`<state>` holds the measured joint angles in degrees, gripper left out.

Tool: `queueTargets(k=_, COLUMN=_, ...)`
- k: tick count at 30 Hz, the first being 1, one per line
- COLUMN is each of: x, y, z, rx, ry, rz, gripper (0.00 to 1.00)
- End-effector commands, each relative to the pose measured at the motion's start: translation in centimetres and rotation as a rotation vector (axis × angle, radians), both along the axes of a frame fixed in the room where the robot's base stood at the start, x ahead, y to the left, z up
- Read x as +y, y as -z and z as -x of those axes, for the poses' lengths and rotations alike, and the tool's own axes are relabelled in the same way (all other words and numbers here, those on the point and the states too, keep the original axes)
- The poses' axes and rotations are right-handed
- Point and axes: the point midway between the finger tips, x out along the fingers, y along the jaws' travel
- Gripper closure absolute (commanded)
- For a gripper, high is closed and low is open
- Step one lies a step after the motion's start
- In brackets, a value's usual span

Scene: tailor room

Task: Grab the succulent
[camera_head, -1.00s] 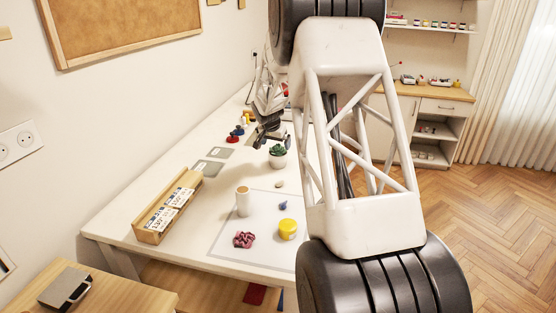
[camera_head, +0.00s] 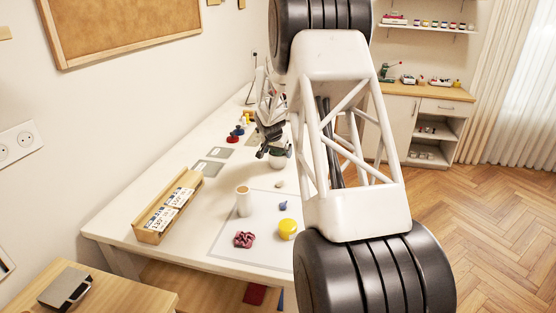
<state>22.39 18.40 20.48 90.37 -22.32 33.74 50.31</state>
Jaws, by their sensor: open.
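The succulent (camera_head: 279,160) stands in a small pale pot on the white table, towards its back right part. My gripper (camera_head: 268,153) is at the plant, and its dark fingers cover most of the green leaves. The fingers are open. I cannot tell whether they touch the leaves or are on both sides of them.
Near it on the white table (camera_head: 190,233) lie a white cylinder (camera_head: 243,203), a yellow round object (camera_head: 288,229), a crumpled dark red item (camera_head: 243,240) and grey flat cards (camera_head: 207,168). A wooden box (camera_head: 167,207) stands at left. The table's front left is clear.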

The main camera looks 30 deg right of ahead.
Motion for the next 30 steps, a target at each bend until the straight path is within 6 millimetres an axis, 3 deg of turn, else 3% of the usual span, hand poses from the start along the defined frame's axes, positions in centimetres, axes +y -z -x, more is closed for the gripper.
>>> queueTargets(k=19, x=-0.18, y=0.38, z=-0.10, rx=-0.001, ry=0.000, rz=0.001, gripper=0.00)
queueTargets(k=28, x=-0.18, y=0.38, z=-0.10, rx=-0.001, ry=0.000, rz=0.001, gripper=0.44)
queueTargets(k=30, x=-0.18, y=0.32, z=-0.11, rx=-0.001, ry=0.000, rz=0.001, gripper=0.45)
